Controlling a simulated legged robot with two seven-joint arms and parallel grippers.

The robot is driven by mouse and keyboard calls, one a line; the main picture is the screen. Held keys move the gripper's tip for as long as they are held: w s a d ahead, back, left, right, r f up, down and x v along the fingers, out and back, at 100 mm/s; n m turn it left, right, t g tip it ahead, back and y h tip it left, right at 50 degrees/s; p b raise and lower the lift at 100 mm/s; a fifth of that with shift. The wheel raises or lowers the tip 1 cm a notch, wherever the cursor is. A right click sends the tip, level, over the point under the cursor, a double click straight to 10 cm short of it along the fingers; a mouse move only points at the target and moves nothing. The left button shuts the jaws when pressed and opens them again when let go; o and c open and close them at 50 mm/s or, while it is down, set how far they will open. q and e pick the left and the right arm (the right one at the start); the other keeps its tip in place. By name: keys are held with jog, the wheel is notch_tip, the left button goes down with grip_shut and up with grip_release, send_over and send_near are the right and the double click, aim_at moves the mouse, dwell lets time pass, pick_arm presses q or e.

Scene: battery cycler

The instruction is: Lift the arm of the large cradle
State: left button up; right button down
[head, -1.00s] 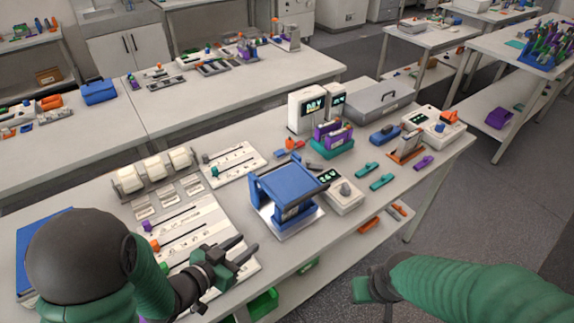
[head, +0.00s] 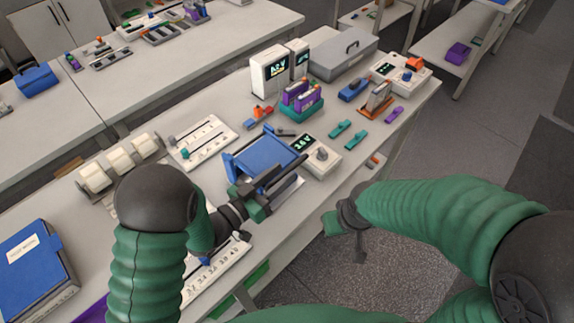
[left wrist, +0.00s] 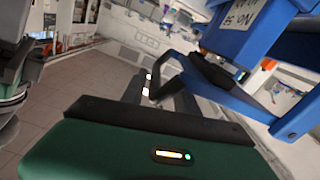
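The large cradle (head: 262,152) is a blue frame on a light base, at the middle of the table in the head view. In the left wrist view its blue frame (left wrist: 240,28) fills the upper right, with a blue bar (left wrist: 300,118) slanting down at the right. My left gripper (head: 288,172) is at the cradle's near side, its dark fingers apart and overlapping the frame in the picture. I cannot tell whether they touch it. The fingers (left wrist: 168,92) also show in the left wrist view, with nothing clearly between them. My right gripper (head: 350,222) hangs off the table's front edge; its finger opening is unclear.
A white meter (head: 315,155) stands close to the cradle's right. Behind are a teal holder with purple cells (head: 300,105) and white display units (head: 270,75). A slider board (head: 200,142) lies to the left. The floor (head: 330,270) in front is clear.

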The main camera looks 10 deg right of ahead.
aim_at(290, 170)
pick_arm(q)
jog(key=shift+w+d+r, duration=0.1)
jog(key=shift+w+d, duration=0.1)
jog(key=shift+d, duration=0.25)
jog(key=shift+w+d+r, duration=0.1)
jog(key=shift+w+d, duration=0.05)
jog(key=shift+d, duration=0.3)
jog(key=shift+w+d+f, duration=0.15)
jog(key=shift+w+d, duration=0.05)
jog(key=shift+d, duration=0.4)
jog(key=c, duration=0.4)
jog(key=shift+a, duration=0.15)
grip_shut()
